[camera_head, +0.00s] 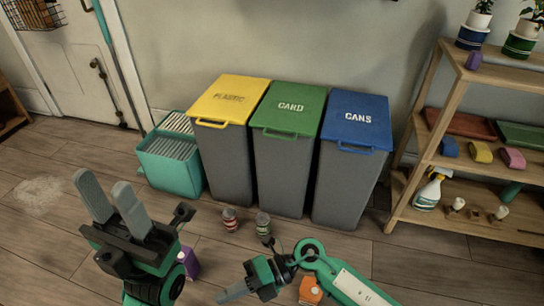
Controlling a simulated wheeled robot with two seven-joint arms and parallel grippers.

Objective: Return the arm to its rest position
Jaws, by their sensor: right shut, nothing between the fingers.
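My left gripper (102,184) is at the lower left of the head view, pointing up the picture. Its two grey fingers stand apart with nothing between them. My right gripper (227,295) is at the bottom centre, pointing left. Its fingers are together and hold nothing. The green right arm comes in from the bottom right, bent at a round joint. Both grippers show over the wooden floor; how high they are is hard to tell.
Two cans (230,219) (263,223), a purple box (190,265) and an orange carton (310,290) are on the floor. A wooden shelf (408,190) stands right.

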